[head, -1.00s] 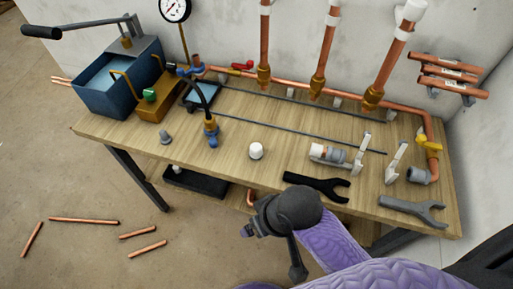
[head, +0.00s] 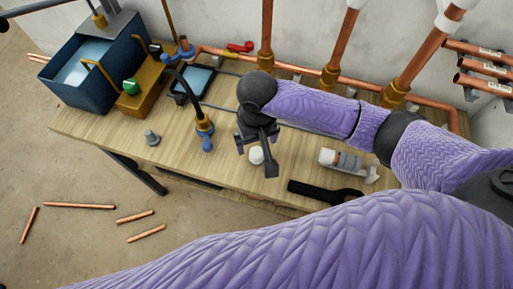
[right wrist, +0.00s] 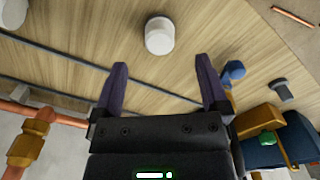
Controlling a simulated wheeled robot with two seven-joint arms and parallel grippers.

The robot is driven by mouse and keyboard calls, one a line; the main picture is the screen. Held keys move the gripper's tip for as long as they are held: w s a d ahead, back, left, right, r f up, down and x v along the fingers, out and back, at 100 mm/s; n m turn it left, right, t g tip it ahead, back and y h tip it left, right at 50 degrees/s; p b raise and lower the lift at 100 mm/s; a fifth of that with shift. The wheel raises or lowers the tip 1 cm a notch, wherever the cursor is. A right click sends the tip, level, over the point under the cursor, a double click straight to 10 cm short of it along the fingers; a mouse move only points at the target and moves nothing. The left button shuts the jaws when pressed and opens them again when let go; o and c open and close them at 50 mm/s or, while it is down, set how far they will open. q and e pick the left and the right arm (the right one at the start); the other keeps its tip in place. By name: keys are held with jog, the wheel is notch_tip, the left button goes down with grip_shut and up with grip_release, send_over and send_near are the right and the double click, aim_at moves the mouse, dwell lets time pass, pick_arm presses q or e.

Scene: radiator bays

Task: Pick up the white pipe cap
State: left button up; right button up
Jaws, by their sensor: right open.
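The white pipe cap (head: 256,158) stands upright on the wooden workbench (head: 225,175) near its front edge. It also shows in the right wrist view (right wrist: 159,38), just beyond the fingertips and roughly centred between them. In the head view my right gripper (head: 256,152) is over the cap and partly covers it. In the right wrist view my right gripper (right wrist: 161,65) is open, its two dark fingers apart with nothing between them. My left gripper is not in view.
A grey fitting (head: 152,138) and a blue-handled valve (head: 205,132) stand left of the cap. A grey and white tool (head: 348,160) and a black wrench (head: 322,192) lie to its right. Vertical copper pipes (head: 338,50) rise behind. Bench around the cap is bare.

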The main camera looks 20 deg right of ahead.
aim_at(257, 151)
jog(key=f+b, duration=0.1)
jog(key=f, duration=0.2)
jog(key=f+b, duration=0.1)
jog(key=f, duration=0.2)
jog(key=shift+w+d, duration=0.1)
jog(key=shift+w, duration=0.1)
jog(key=shift+f+b, duration=0.2)
jog(key=shift+b, duration=0.1)
jog(key=shift+r, duration=0.1)
jog(key=c, duration=1.1)
notch_tip(257, 151, up, 10)
jog(key=p, duration=0.5)
jog(key=shift+r, duration=0.15)
notch_tip(257, 151, up, 5)
jog(key=p, duration=0.6)
